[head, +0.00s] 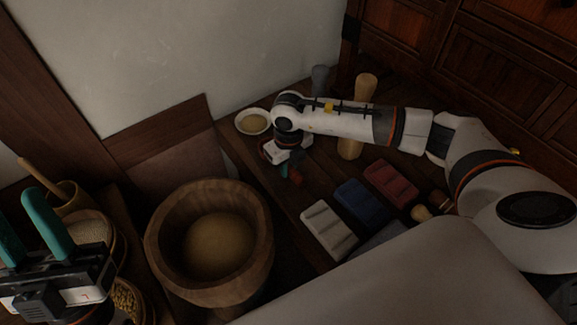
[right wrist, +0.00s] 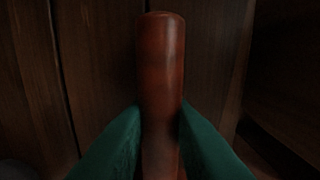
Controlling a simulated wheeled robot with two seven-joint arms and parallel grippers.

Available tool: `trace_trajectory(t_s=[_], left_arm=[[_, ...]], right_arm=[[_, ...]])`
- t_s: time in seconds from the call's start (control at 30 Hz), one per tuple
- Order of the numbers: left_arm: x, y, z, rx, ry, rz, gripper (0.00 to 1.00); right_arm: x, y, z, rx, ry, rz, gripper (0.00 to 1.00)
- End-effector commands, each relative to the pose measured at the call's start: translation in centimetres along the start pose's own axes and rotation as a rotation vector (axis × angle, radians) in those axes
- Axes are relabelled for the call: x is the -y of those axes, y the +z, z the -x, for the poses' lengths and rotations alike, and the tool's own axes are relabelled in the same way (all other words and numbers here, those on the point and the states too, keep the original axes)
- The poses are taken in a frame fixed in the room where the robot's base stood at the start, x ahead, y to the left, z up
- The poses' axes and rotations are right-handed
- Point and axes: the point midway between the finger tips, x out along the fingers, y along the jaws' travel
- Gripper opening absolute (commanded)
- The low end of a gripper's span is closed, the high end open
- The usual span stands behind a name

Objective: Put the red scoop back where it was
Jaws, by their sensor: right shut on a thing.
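My right gripper (head: 289,171) is low over the dark wooden bench top at the middle of the head view, its teal fingers shut on a red-brown rounded handle. That handle, which I take for the red scoop (head: 298,178), stands up between the teal fingers in the right wrist view (right wrist: 161,70). The scoop's bowl is not visible, and I cannot tell whether it touches the bench. My left gripper (head: 16,209) is at the lower left of the head view, its teal fingers apart and empty.
A large wooden tub (head: 163,243) with tan contents stands left of the bench. A white bowl (head: 243,130) is just beyond my right gripper. White (head: 327,229), blue (head: 362,203) and red (head: 391,182) folded cloths lie to its right. A pale wooden post (head: 365,88) stands behind my right arm.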

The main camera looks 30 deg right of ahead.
Motion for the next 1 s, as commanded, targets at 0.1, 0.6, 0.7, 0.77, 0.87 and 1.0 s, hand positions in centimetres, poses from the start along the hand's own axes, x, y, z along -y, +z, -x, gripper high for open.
trace_trajectory(t_s=[0.1, 0.6, 0.7, 0.77, 0.87, 1.0], left_arm=[[0.0, 0.0, 0.0, 0.000, 0.000, 0.000, 0.39], [0.1, 0.6, 0.0, 0.036, -0.001, 0.001, 0.39], [0.1, 0.6, 0.0, 0.036, -0.001, 0.001, 0.39], [0.1, 0.6, 0.0, 0.035, -0.001, 0.001, 0.39], [0.1, 0.6, 0.0, 0.033, -0.001, 0.001, 0.39], [0.0, -0.6, -0.2, -0.044, 0.002, 0.000, 0.39]], right_arm=[[0.0, 0.0, 0.1, -0.001, 0.000, 0.000, 0.00], [0.0, 0.0, -0.2, 0.000, 0.000, 0.000, 0.41], [0.0, 0.0, -0.2, 0.000, 0.000, 0.000, 0.41], [0.0, 0.0, -0.2, 0.000, 0.000, 0.000, 0.41], [0.0, 0.0, -0.1, 0.000, 0.000, 0.000, 0.41], [0.0, 0.0, 0.7, -0.001, 0.000, 0.000, 0.41]])
